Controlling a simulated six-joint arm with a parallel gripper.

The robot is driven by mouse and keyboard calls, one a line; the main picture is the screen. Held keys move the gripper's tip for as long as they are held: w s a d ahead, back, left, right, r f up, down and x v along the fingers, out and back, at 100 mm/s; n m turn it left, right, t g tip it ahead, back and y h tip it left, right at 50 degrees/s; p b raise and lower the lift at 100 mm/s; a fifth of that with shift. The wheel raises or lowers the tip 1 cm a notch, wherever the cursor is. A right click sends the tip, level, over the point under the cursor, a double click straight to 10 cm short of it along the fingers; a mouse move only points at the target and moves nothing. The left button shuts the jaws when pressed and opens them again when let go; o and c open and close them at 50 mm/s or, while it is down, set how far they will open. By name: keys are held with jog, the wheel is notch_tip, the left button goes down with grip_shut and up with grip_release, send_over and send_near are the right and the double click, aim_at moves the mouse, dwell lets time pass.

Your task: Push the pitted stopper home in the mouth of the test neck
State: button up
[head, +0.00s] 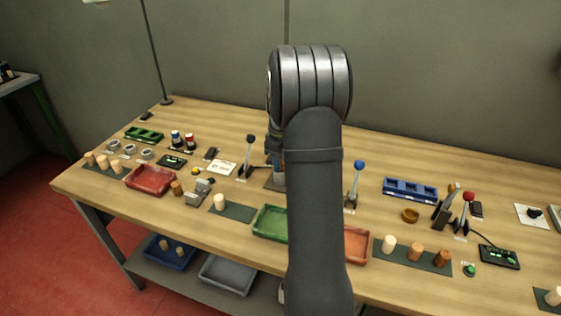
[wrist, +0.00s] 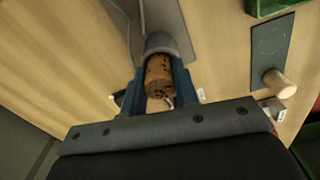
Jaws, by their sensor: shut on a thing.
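The pitted stopper (wrist: 158,73), brown with dark holes, is between the blue fingers of my gripper (wrist: 160,82) in the wrist view. My gripper is shut on it. The far end of the stopper is at a rounded grey part (wrist: 163,43) that looks like the mouth of the test neck. I cannot tell how deep the stopper sits in it. In the head view my arm hides the stopper and most of the gripper.
A pale stopper (head: 219,201) stands on a dark mat (head: 238,212), left of a green tray (head: 262,231). A red tray (head: 139,187) lies further left. A blue-knobbed lever (head: 352,188) stands right of my arm. Several stoppers stand on a mat (head: 425,264) at the right.

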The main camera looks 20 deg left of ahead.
jog(key=shift+g, duration=0.3)
jog(key=shift+s+d+f, duration=0.1)
jog(key=shift+s+f, duration=0.1)
jog(key=shift+f, duration=0.55)
jog(key=shift+s+d+f, duration=0.1)
jog(key=shift+s+f, duration=0.15)
jog(key=shift+f, duration=0.5)
jog(key=shift+s+f, duration=0.2)
jog(key=shift+f, duration=0.55)
grip_shut()
dwell(0.6)
jog(key=shift+r, duration=0.2)
dwell(0.6)
dwell(0.7)
jog(key=o, duration=0.8)
grip_release()
jog(key=shift+o, duration=1)
jog(key=r, duration=0.4)
jog(key=w+r, duration=0.1)
jog(key=r, duration=0.7)
jog(key=shift+w+a, duration=0.15)
jog(key=f, duration=1.1)
jog(key=shift+s+f, duration=0.3)
jog(key=shift+f, duration=0.05)
jog(key=shift+w+f, duration=0.1)
jog(key=shift+f, duration=0.2)
